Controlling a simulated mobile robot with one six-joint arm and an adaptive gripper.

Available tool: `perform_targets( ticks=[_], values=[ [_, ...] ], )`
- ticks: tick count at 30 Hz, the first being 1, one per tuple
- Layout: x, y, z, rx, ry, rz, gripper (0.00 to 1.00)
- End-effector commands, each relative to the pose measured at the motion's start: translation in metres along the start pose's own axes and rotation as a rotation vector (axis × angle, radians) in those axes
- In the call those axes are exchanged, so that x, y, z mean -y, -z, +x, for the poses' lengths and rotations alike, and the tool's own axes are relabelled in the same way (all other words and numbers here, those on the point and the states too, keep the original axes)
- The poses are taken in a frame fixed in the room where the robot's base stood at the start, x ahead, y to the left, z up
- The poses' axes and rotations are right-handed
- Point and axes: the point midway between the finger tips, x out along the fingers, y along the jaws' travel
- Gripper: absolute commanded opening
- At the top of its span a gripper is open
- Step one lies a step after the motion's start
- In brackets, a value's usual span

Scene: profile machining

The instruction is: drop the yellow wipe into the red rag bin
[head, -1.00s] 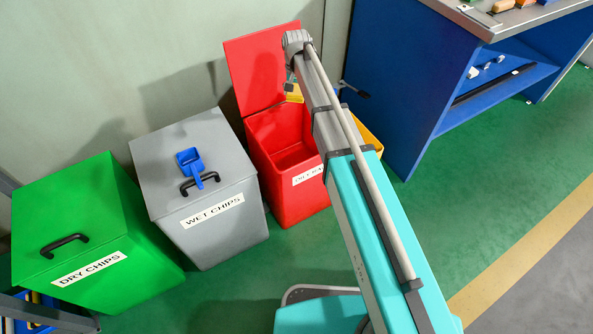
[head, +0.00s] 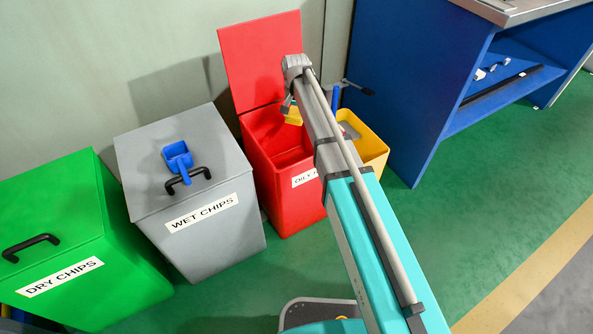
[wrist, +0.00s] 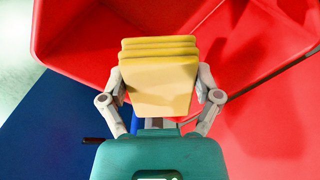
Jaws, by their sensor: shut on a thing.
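The red rag bin (head: 262,190) stands open with its red lid raised against the wall; its label is partly hidden by my arm. My gripper (wrist: 158,88) is shut on the folded yellow wipe (wrist: 158,62). In the wrist view the wipe shows in front of the open red bin (wrist: 80,50). In the head view a bit of the yellow wipe (head: 293,115) shows at the bin's upper right, beside my arm. The wipe's height over the bin is hard to tell.
Left of the red bin stand a grey wet chips bin (head: 205,230) with a blue scoop (head: 178,160) on its lid and a green dry chips bin (head: 75,250). A yellow bin (head: 372,150) is to the right, then a blue workbench (head: 425,90).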

Motion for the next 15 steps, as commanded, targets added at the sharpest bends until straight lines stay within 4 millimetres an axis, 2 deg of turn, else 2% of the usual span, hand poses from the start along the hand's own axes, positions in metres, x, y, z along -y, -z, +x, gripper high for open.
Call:
perform_targets(
  ticks=[15],
  values=[
    [0.0003,-0.0001,0.0029,0.000,0.000,0.000,0.43]
  ],
)
